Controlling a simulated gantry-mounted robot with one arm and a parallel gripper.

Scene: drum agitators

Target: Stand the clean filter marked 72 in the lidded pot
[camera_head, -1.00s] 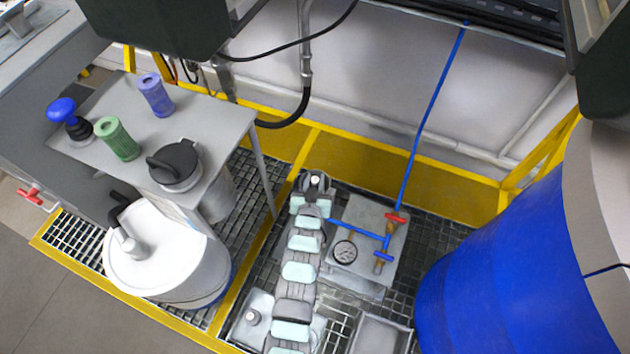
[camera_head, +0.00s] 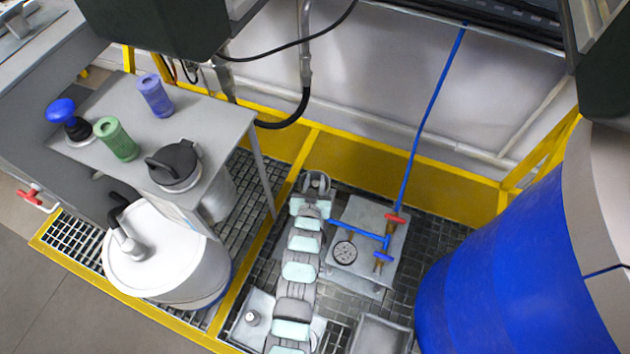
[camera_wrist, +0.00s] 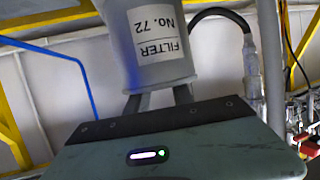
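The grey filter marked 72 (camera_wrist: 160,50) fills the top middle of the wrist view. Its label reads upside down in that picture. My gripper (camera_wrist: 158,101) has its two fingers at the filter's near end, and it appears shut on it. The finger contact is partly hidden behind the gripper body. The lidded pot (camera_head: 208,200) is at the right of the grey table, left of my arm. Its dark lid (camera_head: 176,164) with an arched handle appears to be on. My gripper is well apart from it.
The grey table (camera_head: 215,118) also carries a green filter (camera_head: 117,139), a purple filter (camera_head: 156,96) and a blue-knobbed item (camera_head: 68,115). A white drum (camera_head: 165,255) stands in front. A gauge and valve plate (camera_head: 365,240) and a blue drum (camera_head: 500,275) lie to the right.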

